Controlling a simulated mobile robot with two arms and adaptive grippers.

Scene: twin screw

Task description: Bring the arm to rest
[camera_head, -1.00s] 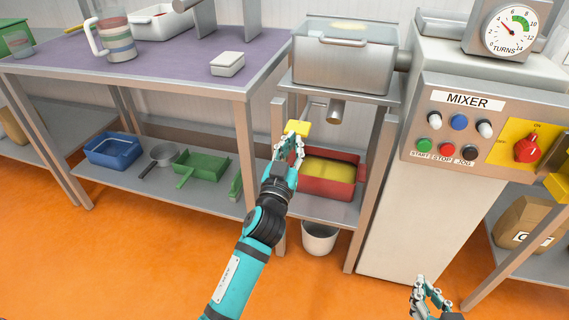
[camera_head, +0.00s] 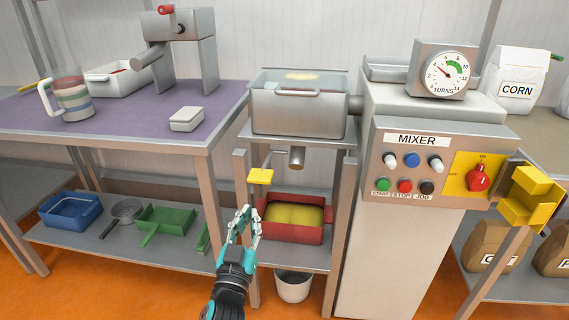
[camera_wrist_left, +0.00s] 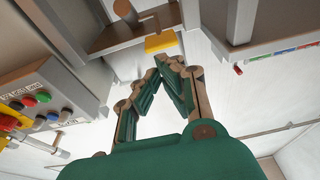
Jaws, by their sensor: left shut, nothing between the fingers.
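My left gripper (camera_head: 243,222) is in the lower middle of the head view, in front of the red tray of yellow material (camera_head: 296,233). Its fingers are shut with nothing between them. The yellow handle tab (camera_head: 260,176) of the lever under the mixer hopper is above the gripper and apart from it. In the left wrist view the shut fingertips (camera_wrist_left: 172,62) point toward the yellow tab (camera_wrist_left: 160,42). My right gripper does not show now.
The mixer panel (camera_head: 432,165) with its red switch (camera_head: 478,178) is to the right. A yellow bracket (camera_head: 531,197) sticks out beside it. The purple-topped table (camera_head: 215,100) is at left. A white bucket (camera_head: 293,287) stands below the tray. Orange floor is in front.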

